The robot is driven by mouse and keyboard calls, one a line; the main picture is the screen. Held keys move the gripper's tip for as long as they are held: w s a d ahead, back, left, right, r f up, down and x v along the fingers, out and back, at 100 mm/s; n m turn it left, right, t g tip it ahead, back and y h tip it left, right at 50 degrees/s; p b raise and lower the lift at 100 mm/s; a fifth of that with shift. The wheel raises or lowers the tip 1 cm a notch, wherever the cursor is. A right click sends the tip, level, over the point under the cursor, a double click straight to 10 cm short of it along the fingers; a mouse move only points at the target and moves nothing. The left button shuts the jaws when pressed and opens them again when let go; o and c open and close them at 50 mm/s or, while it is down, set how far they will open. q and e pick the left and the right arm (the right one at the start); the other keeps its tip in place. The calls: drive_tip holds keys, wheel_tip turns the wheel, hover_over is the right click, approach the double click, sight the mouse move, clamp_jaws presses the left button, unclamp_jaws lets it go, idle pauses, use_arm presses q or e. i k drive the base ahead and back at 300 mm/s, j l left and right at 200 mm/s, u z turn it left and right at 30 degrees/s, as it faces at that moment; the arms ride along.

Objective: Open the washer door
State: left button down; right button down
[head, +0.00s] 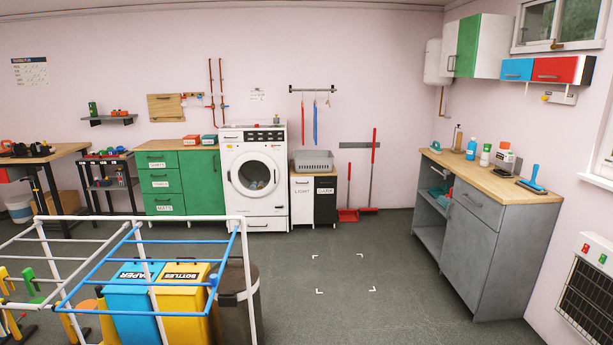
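The washer (254,205) is a white front-loader standing against the back wall, left of the picture's middle. Its round door (253,173) has a pale ring around a glass window and looks closed. Something bluish shows behind the glass. A dark control strip with knobs runs along the washer's top front. Neither of my grippers is in view, and the washer is across the room from me.
A white and blue pipe frame (143,270) stands at the front left, with blue (133,305) and yellow (184,303) bins and a dark bin (236,305) by it. A grey counter (480,220) lines the right. Open floor with white corner marks (345,256) lies between.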

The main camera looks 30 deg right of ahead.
sight(232, 174)
drive_tip(key=z, duration=0.7)
drive_tip(key=i+l+z, duration=0.5)
drive_tip(key=l, duration=0.25)
drive_tip(key=i+l+z, duration=0.15)
drive_tip(key=i, duration=0.2)
drive_tip(key=i+l+z, duration=0.1)
drive_tip(key=i, duration=0.3)
drive_tip(key=i+l+z, duration=0.15)
drive_tip(key=i+u, duration=0.25)
drive_tip(key=i, duration=0.45)
drive_tip(key=i+l+u, duration=0.3)
drive_tip(key=i, duration=0.4)
drive_tip(key=i+u, duration=0.15)
drive_tip(key=i, duration=1.2)
drive_tip(key=i+u, duration=0.4)
drive_tip(key=i, duration=0.15)
drive_tip(key=i+u, duration=0.35)
drive_tip(key=i, duration=0.25)
drive_tip(key=i+j+u, duration=0.15)
drive_tip(key=i, duration=0.4)
drive_tip(key=i+j+u, duration=0.15)
drive_tip(key=i, duration=0.45)
